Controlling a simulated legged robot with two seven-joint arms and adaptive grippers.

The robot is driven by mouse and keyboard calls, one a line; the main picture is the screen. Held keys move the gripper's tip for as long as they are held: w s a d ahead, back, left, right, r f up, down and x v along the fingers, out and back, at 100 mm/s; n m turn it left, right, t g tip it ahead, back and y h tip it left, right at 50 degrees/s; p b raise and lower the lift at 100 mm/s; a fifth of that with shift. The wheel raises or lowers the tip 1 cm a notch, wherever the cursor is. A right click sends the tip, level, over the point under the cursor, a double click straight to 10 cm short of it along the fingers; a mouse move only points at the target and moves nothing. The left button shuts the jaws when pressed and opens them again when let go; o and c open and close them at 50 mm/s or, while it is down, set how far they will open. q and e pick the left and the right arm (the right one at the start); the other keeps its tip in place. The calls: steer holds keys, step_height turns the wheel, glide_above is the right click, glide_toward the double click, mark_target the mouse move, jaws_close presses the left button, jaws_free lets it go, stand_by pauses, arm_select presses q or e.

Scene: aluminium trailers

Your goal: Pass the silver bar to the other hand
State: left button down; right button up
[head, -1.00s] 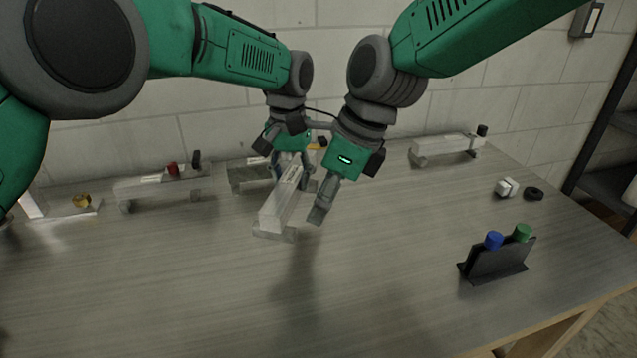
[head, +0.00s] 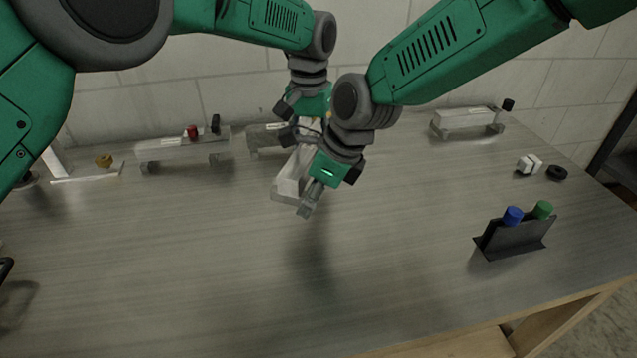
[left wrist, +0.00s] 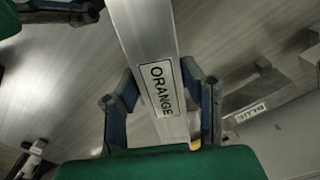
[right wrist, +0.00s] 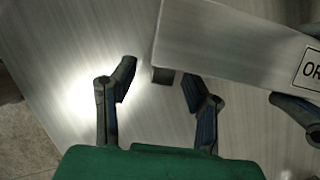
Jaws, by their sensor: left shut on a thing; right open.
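The silver bar (head: 288,182) is held in the air above the table, sloping toward the camera. My left gripper (head: 305,128) is shut on its far part. In the left wrist view the bar (left wrist: 145,35) runs between the fingers (left wrist: 160,92) and bears an ORANGE label. My right gripper (head: 313,198) is open beside the bar's near end.
Similar metal pieces (head: 185,150) stand along the back wall, one (head: 465,121) at the back right. A dark stand (head: 515,240) with blue and green caps, a white cube (head: 528,163) and a black ring (head: 557,173) are at the right. The front of the table (head: 200,270) is clear.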

steer(key=shift+a+f, duration=0.1)
steer(key=shift+f, duration=0.05)
steer(key=shift+c, duration=0.4)
jaws_close()
arm_select(q)
steer(key=c, duration=1)
jaws_free()
steer(key=shift+o, duration=0.2)
step_height(320, 180, up, 12)
